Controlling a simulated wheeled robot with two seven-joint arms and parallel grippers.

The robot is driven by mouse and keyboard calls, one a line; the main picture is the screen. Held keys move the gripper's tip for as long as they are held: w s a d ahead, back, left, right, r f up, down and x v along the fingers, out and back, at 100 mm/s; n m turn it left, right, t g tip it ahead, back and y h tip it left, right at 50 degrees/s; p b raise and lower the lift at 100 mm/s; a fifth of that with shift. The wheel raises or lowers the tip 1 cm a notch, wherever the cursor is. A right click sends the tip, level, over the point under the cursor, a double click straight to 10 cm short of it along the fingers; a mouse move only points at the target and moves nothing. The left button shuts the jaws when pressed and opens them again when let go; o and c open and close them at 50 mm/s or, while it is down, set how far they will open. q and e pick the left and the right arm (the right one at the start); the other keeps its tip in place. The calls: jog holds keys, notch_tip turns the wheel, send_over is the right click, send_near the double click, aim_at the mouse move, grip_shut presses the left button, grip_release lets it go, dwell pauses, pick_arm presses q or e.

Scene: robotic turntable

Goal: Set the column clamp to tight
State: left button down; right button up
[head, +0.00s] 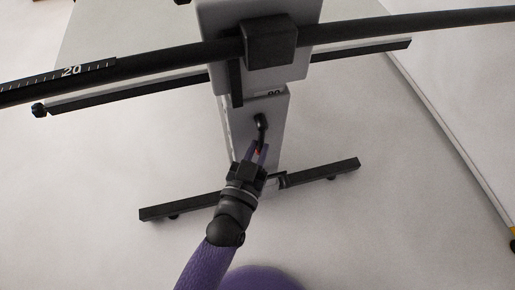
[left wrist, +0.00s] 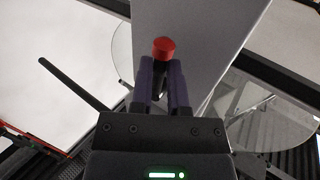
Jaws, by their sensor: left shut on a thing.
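The column (head: 272,106) is a light grey upright post in the middle of the head view. The column clamp (head: 262,128) is a black lever on the front of the column. Its red tip (head: 258,151) lies between the fingertips of my left gripper (head: 257,153). In the left wrist view the red knob (left wrist: 164,48) stands just beyond the purple fingers of my left gripper (left wrist: 162,78), which are shut on the lever. Most of the lever is hidden behind the knob and fingers there. My right gripper is in neither view.
A black curved rail (head: 395,27) with a scale crosses above the column. A straight bar (head: 350,51) runs below it. The column's black foot (head: 325,173) spreads along the floor. The pale floor (head: 120,150) to the left is clear.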

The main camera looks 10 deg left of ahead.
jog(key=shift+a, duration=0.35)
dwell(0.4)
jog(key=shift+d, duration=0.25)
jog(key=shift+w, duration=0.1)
